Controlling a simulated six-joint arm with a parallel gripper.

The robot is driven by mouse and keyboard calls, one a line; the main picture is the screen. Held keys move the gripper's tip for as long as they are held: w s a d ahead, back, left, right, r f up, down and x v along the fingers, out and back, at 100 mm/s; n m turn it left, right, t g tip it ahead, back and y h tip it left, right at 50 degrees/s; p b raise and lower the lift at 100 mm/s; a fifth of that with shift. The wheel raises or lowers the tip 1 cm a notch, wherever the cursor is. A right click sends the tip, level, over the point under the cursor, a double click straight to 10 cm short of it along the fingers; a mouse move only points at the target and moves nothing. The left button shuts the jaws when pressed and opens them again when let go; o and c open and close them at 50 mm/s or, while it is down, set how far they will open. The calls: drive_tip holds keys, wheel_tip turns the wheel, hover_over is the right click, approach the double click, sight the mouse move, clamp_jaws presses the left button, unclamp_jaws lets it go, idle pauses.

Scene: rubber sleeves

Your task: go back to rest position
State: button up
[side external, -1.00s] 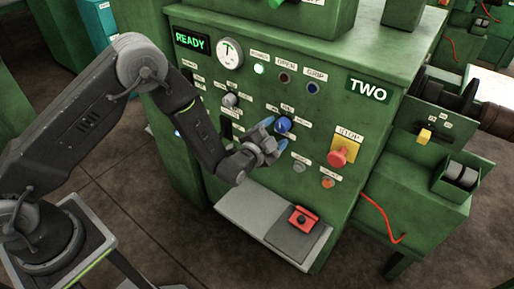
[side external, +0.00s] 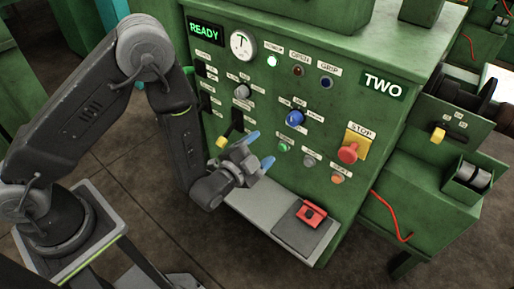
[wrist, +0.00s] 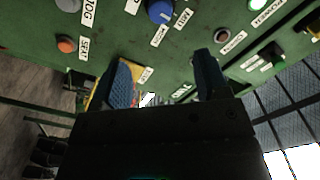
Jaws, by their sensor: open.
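My gripper (side external: 258,151) is open and empty in the side external view, in front of the lower part of the green control panel (side external: 330,115). It is apart from the blue knob (side external: 294,118), which is up and to the right of it. In the wrist view my gripper's two blue fingers (wrist: 160,80) stand apart with nothing between them, and the panel fills the top. The blue knob also shows there (wrist: 160,11). The display (side external: 206,31) reads READY, and a white-green lamp (side external: 272,61) is lit.
A red stop button (side external: 348,152) on a yellow plate sticks out at the panel's right. A grey shelf (side external: 258,217) below carries a red box with a black button (side external: 312,214). A red cable (side external: 391,217) hangs at the right.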

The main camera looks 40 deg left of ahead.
drive_tip(key=s+a+r+n+g+h, duration=0.1)
drive_tip(key=a+r+n+g, duration=0.15)
drive_tip(key=r, duration=0.45)
drive_tip(key=s+a+r+n+g, duration=0.1)
drive_tip(key=a+r+n+g, duration=0.2)
drive_tip(key=r, duration=0.5)
drive_tip(key=s+a+r+n+g, duration=0.2)
drive_tip(key=s+a+r+g, duration=0.1)
drive_tip(key=s, duration=0.7)
drive_tip(key=s+a+r+n+g+y, duration=0.1)
drive_tip(key=s+a+r+n+g, duration=0.1)
drive_tip(key=s, duration=0.8)
drive_tip(key=shift+s+a+r+g, duration=0.2)
drive_tip(key=shift+a+r+g, duration=0.4)
drive_tip(key=shift+g, duration=0.35)
